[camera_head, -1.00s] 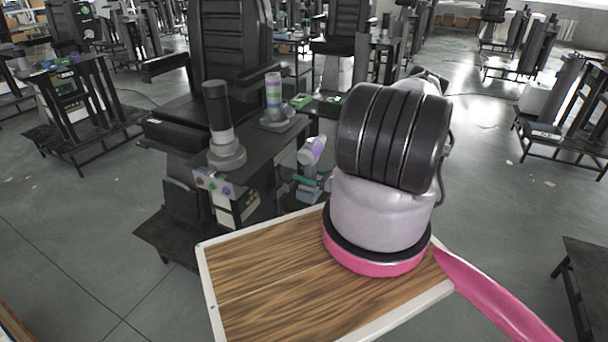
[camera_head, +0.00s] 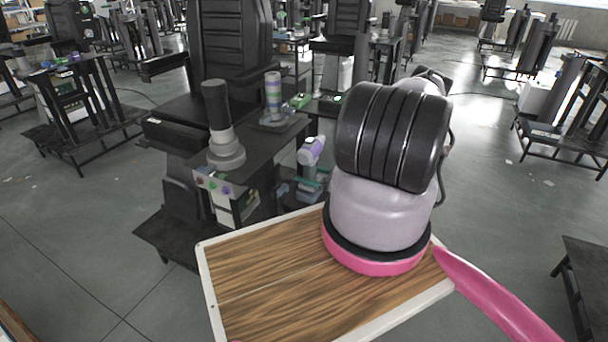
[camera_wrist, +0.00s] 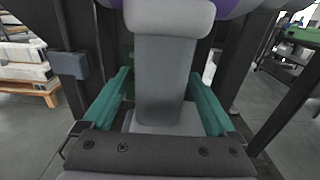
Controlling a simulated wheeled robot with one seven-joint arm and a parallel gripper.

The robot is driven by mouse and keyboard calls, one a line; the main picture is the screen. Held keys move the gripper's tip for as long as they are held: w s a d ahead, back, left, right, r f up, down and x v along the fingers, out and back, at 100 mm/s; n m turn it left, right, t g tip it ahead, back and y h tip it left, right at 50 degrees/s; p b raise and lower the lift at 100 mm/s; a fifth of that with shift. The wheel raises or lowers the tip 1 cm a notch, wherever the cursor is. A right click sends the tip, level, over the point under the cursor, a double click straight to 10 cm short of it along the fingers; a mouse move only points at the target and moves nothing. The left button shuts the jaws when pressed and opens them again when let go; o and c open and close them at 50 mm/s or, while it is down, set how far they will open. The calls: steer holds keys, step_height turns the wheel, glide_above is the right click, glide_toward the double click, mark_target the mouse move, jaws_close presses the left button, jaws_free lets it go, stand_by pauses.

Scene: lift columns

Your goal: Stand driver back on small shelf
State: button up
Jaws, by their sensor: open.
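The driver (camera_head: 312,148), with a purple and white head, shows in the head view just right of the lift column's table. In the wrist view its grey handle (camera_wrist: 160,75) rises to a pale rounded head, with purple at the top edge. A grey foot lies below the handle. My gripper (camera_wrist: 158,100) is open, its teal fingers on either side of the handle, with a visible gap on each side. I cannot tell how firmly the foot rests on the small shelf.
The dark table (camera_head: 265,143) carries a grey cylinder with a black top (camera_head: 220,125) and a striped stack (camera_head: 273,95). A green part (camera_head: 300,101) lies behind. Dark posts (camera_wrist: 72,60) stand close on both sides of my gripper.

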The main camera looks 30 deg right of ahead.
steer(key=v, duration=1)
steer(key=shift+s, duration=0.2)
steer(key=shift+d, duration=0.2)
